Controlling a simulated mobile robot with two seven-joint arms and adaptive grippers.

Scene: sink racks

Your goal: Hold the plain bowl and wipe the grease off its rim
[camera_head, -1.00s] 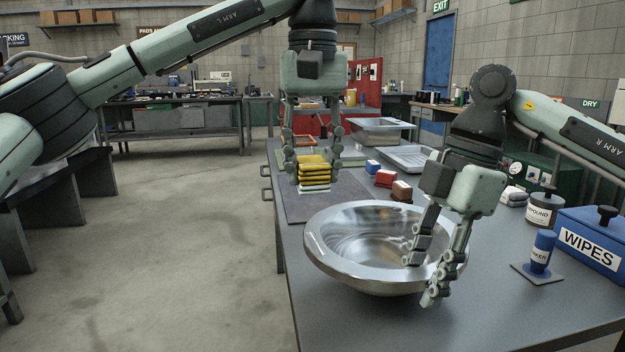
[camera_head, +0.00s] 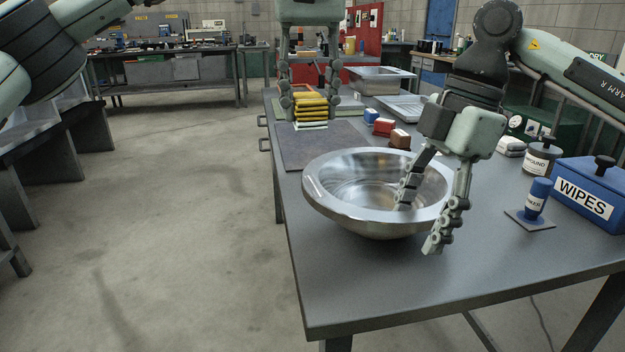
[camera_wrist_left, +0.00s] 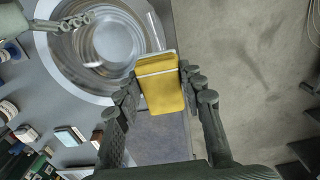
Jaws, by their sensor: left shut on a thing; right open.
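The plain steel bowl (camera_head: 330,205) stands on the grey table, and its wide rim also shows in the left wrist view (camera_wrist_left: 50,62). My right gripper (camera_head: 418,222) is open at the bowl's right side, one finger inside the bowl and the other outside the rim. My left gripper (camera_head: 309,104) is shut on a stack of folded yellow cloths (camera_head: 311,108) behind the bowl. The yellow top cloth (camera_wrist_left: 161,92) with a white stripe sits between its fingers in the left wrist view. I cannot tell whether the stack is clear of the surface. I cannot make out grease on the rim.
A dark mat (camera_head: 305,150) lies left of and behind the bowl. Small blue, red and brown blocks (camera_head: 400,138) stand behind it. A blue wipes box (camera_head: 590,190), a labelled jar (camera_head: 541,160) and a blue bottle (camera_head: 536,198) are on the right. The table front is clear.

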